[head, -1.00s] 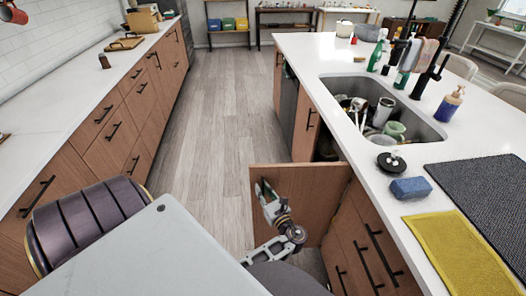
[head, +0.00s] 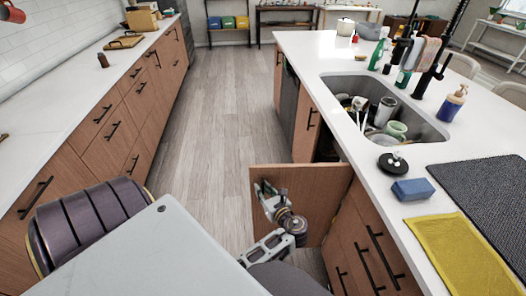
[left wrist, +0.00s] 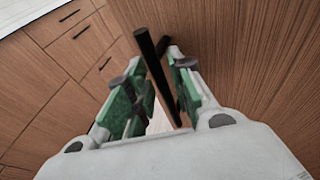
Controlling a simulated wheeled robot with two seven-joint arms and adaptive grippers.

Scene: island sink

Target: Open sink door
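The sink door (head: 322,180) is a brown wood panel standing swung out from the island cabinet, well open, with a dark gap behind its top edge. My left gripper (head: 264,190) is at the door's outer face near its free edge. In the left wrist view, the black bar handle (left wrist: 158,72) runs between the two green-padded fingers of my left gripper (left wrist: 157,100). The fingers stand apart around the bar, with a gap visible on the left side. The door panel (left wrist: 245,60) fills the right of that view. My right gripper is out of view.
The island counter (head: 375,185) with the sink (head: 435,133), full of dishes, is on the right. A closed cabinet door (head: 306,125) and drawers (head: 365,245) flank the opening. The aisle floor (head: 205,140) is clear, with a drawer row (head: 110,130) at left.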

